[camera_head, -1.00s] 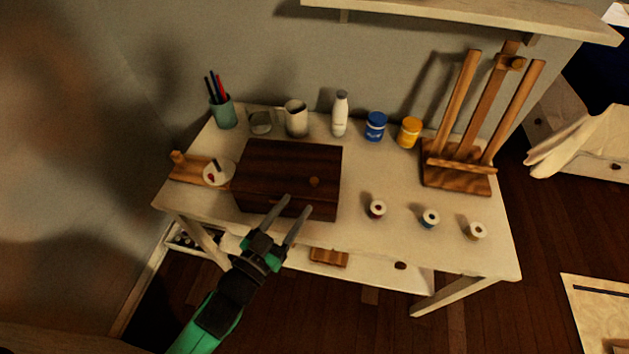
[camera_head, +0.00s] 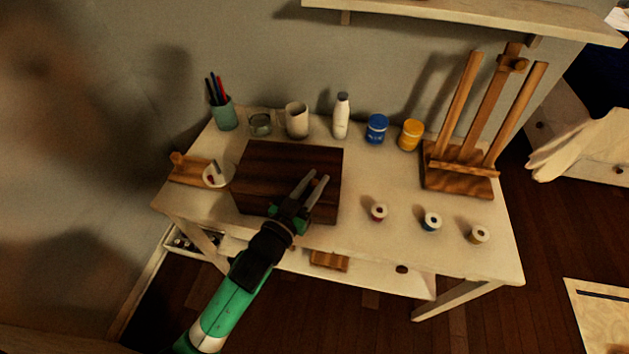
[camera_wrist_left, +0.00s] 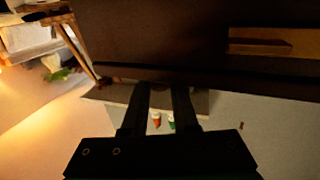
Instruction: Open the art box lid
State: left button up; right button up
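The dark brown wooden art box (camera_head: 270,170) sits on the white table, and its lid looks closed. A small reddish-brown knob (camera_head: 315,182) shows on top near the front right. My left gripper (camera_head: 318,176) reaches over the front of the box, with its two fingers apart and the knob showing between them. I cannot tell whether they touch it. In the left wrist view both fingers (camera_wrist_left: 160,103) are apart with a gap between them, and a large dark surface fills the top. My right gripper is not in view.
Several spools, including one with dark red thread (camera_head: 379,212), lie right of the box on the table (camera_head: 370,245). Cups, a white bottle (camera_head: 341,116) and paint jars stand behind it. A wooden easel (camera_head: 460,165) stands at right. A wooden piece (camera_head: 190,169) lies left.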

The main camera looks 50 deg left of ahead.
pick_arm(q)
grip_shut()
dwell(1.0)
